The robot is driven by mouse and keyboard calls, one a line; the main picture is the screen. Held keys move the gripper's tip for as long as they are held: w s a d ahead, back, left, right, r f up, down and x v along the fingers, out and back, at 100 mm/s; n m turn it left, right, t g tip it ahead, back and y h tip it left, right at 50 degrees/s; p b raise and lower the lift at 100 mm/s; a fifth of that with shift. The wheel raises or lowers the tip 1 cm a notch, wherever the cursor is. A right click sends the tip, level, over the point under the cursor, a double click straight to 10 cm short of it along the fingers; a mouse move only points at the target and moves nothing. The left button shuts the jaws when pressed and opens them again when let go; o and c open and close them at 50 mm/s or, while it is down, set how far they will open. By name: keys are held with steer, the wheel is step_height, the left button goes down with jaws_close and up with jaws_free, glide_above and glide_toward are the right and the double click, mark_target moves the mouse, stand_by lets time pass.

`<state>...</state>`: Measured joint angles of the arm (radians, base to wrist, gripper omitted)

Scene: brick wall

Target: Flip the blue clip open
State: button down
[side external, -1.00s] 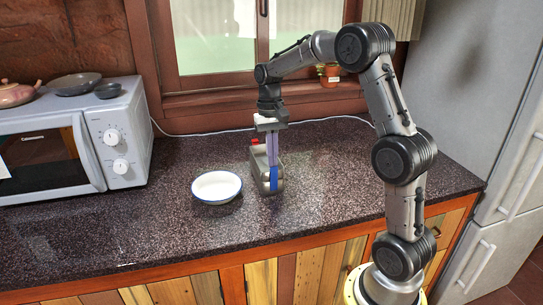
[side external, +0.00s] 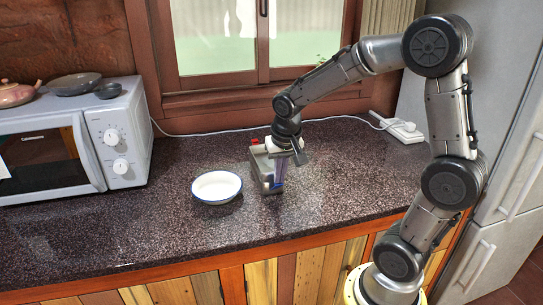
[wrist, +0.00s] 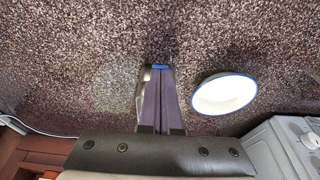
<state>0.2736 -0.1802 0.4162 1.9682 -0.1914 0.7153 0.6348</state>
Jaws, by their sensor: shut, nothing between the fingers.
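A grey metal box (side external: 258,168) stands on the counter, with a blue clip (side external: 276,187) at its near end and a red part (side external: 254,142) at its far end. In the wrist view the clip's blue edge (wrist: 159,67) shows just beyond my fingertips, and a strip of the box (wrist: 142,88) shows left of them. My gripper (side external: 277,178) is shut and empty, its purple fingers slanting down at the box's near end, by the clip. The fingers hide most of the clip and box in the wrist view; I cannot tell whether they touch the clip.
A white bowl with a blue rim (side external: 216,187) stands close left of the box. A microwave (side external: 75,140) is farther left. A white power strip (side external: 398,130) with a cable lies at the back right. The speckled counter (side external: 335,185) is clear right of the box.

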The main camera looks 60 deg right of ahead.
stand_by(0.3)
steer(key=shift+w+d+f, duration=0.25)
steer(key=shift+w+d, duration=0.3)
steer(key=shift+r, duration=0.1)
steer(key=shift+w+d+r, duration=0.2)
steer(key=v, duration=1.1)
steer(key=shift+r, duration=0.15)
